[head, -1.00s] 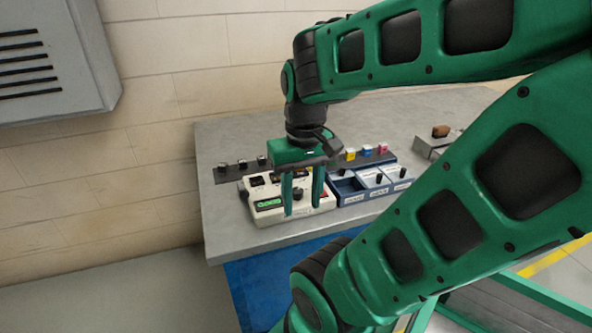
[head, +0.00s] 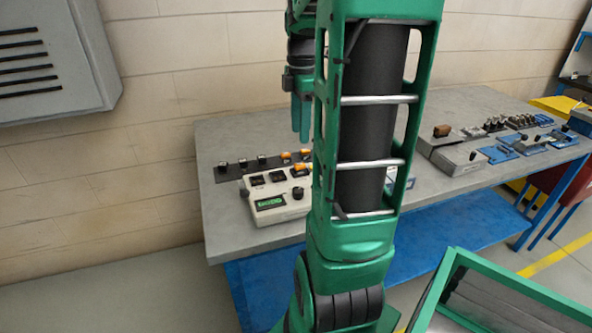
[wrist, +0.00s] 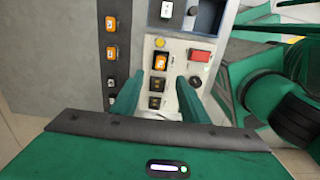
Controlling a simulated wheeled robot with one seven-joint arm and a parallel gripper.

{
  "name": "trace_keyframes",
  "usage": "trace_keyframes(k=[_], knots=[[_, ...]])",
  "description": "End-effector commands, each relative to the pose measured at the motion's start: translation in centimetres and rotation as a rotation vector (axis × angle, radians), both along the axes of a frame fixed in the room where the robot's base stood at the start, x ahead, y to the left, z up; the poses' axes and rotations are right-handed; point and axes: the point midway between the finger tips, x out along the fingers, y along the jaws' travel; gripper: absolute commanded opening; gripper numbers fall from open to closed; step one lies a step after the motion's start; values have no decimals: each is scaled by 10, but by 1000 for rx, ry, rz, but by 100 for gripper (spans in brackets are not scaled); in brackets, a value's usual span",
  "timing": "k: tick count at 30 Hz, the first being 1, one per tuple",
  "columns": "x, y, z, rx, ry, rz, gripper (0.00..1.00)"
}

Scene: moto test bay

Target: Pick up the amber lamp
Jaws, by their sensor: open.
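Two amber lamps sit on the dark strip, a nearer one (wrist: 111,52) and a farther one (wrist: 110,22) in the wrist view. They also show as small orange blocks in the head view (head: 286,156). A third amber piece (wrist: 160,61) sits in the cream tester (head: 269,217). I cannot tell which of them is meant. My gripper (wrist: 157,82) is open and empty, with its fingers above the tester in the wrist view. In the head view my gripper (head: 301,136) hangs above the bench, partly hidden by my arm.
The tester carries a red button (wrist: 200,56) and black sockets. Black pieces (wrist: 111,83) share the dark strip with the amber lamps. Other fixtures (head: 458,158) stand on the right of the grey bench (head: 225,228). A grey wall cabinet (head: 60,60) hangs at left.

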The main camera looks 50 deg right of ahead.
Motion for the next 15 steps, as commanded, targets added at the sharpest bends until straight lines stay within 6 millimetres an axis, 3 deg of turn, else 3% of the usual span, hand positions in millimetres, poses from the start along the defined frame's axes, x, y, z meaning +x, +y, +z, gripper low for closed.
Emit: trace_keyframes(k=[9,15], knots=[[0,-2,-42,2,2,13,41],[0,-2,-56,1,0,12,41]])
